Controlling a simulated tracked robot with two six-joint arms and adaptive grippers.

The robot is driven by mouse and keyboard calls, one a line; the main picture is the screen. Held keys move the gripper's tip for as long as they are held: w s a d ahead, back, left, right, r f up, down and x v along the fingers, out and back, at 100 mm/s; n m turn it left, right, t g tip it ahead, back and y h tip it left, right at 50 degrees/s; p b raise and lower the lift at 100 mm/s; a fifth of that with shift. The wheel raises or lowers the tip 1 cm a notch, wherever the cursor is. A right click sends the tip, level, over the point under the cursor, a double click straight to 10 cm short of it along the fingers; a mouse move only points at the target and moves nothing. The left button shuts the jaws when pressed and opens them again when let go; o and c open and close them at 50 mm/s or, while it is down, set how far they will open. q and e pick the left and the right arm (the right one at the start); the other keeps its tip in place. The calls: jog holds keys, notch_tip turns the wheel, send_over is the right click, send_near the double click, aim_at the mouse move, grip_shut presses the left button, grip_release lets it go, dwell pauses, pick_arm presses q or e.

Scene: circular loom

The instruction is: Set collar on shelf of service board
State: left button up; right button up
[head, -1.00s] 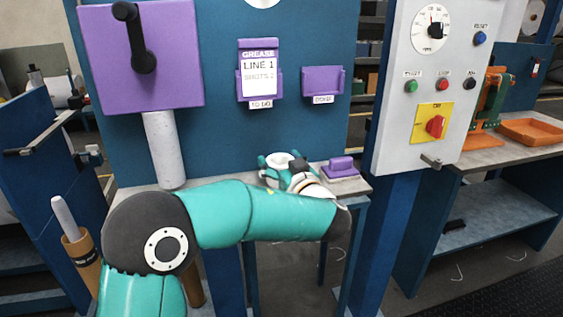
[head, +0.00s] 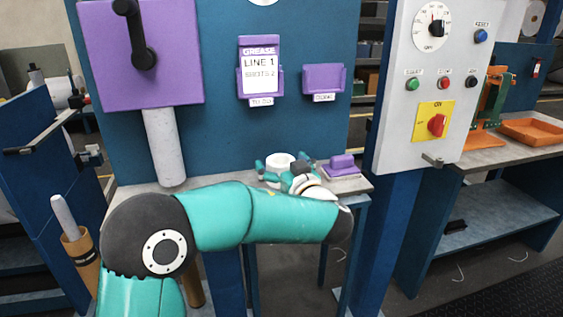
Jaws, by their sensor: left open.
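The collar (head: 279,161), a white ring, sits at the shelf (head: 228,182) of the blue service board (head: 218,120). My left gripper (head: 278,169), at the end of the teal arm, is open, with its teal fingers low on either side of the collar. Whether a finger touches the collar cannot be told. The arm and wrist hide the front of the shelf and the collar's lower part. My right gripper is not in view.
A purple block (head: 342,165) stands on the shelf just right of the collar. Above hang a purple holder with a LINE 1 card (head: 257,72) and an empty purple holder (head: 323,78). A white control panel (head: 425,90) stands right.

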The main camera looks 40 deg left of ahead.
pick_arm(q)
jog(key=v, duration=1.1)
jog(key=shift+d, duration=0.3)
jog(key=shift+s, duration=0.1)
